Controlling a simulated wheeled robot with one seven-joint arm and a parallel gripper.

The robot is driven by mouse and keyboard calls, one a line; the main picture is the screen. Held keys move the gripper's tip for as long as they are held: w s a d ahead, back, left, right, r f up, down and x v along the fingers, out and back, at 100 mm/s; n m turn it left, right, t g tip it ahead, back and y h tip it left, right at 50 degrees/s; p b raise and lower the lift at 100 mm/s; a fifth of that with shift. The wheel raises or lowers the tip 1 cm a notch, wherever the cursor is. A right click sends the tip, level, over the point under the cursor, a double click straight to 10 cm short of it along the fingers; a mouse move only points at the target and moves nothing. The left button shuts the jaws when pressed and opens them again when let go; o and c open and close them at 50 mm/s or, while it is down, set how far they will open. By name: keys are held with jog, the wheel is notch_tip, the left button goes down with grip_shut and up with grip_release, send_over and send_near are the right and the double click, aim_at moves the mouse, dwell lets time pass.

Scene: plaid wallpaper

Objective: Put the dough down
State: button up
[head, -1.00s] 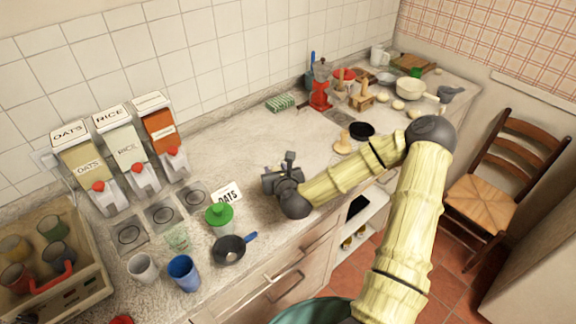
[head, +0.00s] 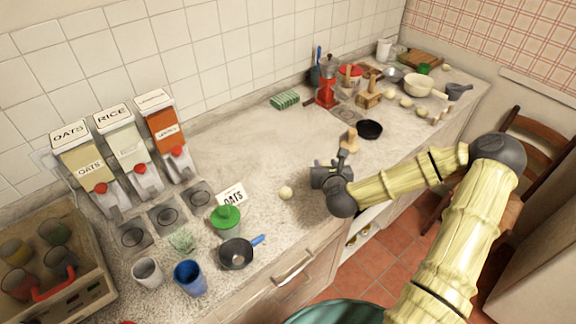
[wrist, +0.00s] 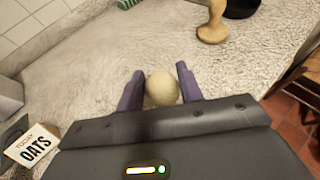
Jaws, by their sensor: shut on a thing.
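My gripper (head: 330,166) is over the middle of the counter. In the wrist view its two dark fingers (wrist: 160,90) are on either side of a pale round dough ball (wrist: 162,89), and it is shut on it. In the head view the gripper body hides this ball, and I cannot tell whether it touches the counter.
The OATS card (head: 231,194), green-lidded jar (head: 227,220) and small black pan (head: 236,254) stand to the left. A wooden tool (head: 349,141) and black dish (head: 369,130) are beyond my gripper. Bare counter (head: 255,150) lies towards the wall.

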jog(key=w+r+n+g+y+b, duration=0.2)
jog(key=w+n+y+b, duration=0.2)
jog(key=w+n+y, duration=0.2)
jog(key=shift+w+r+n+g+y+b, duration=0.15)
jog(key=shift+r+n+g+y+b, duration=0.35)
jog(key=shift+y, duration=0.4)
notch_tip(320, 180, down, 6)
jog(key=shift+f+p, duration=0.2)
jog(key=shift+p, duration=0.1)
jog(key=shift+f, duration=1.85)
